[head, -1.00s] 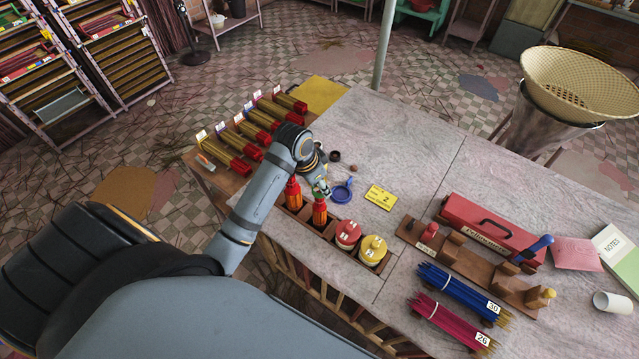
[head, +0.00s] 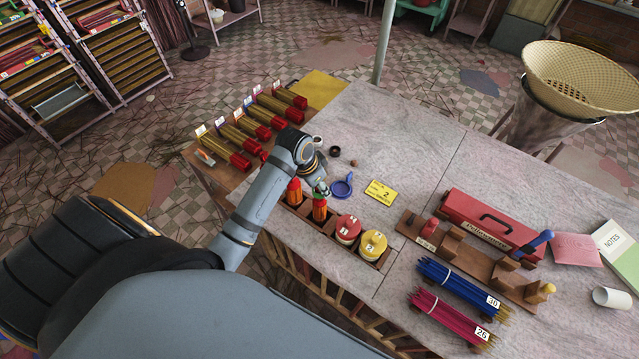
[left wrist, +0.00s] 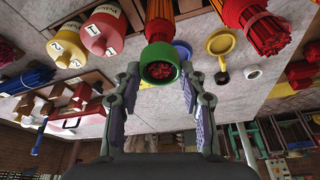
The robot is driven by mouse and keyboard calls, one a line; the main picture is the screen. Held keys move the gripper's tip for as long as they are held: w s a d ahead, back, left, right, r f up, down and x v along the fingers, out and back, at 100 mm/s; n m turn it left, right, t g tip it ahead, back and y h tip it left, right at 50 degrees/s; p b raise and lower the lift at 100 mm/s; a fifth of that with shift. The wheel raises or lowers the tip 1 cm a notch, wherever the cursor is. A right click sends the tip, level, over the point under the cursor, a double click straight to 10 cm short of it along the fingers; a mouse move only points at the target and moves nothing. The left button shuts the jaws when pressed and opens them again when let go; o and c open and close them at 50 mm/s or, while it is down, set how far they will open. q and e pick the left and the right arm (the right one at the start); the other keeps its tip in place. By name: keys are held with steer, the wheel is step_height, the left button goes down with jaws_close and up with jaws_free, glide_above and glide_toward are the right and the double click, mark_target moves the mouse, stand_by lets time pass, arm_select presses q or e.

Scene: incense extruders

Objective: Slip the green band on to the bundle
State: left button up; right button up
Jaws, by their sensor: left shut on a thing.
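The green band (left wrist: 147,70) is a short ring between the fingertips of my left gripper (left wrist: 160,75), which is shut on it. My left gripper (head: 321,186) also shows in the head view, over the top of an orange-red bundle (head: 320,210) standing in the wooden rack. In the left wrist view the bundle (left wrist: 160,25) lies directly behind the band, lined up with it, and red tips show through the ring. I cannot tell how far the band is down around the bundle. My right gripper is not in view.
A second bundle (head: 293,191) stands close to the left in the same rack. A red pot (head: 347,229) and yellow pot (head: 372,245) sit to the right. A blue ring-shaped piece (head: 342,188) and yellow card (head: 380,191) lie behind.

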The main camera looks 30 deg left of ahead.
arm_select(q)
steer(key=o, duration=0.9)
steer(key=shift+r, duration=3.55)
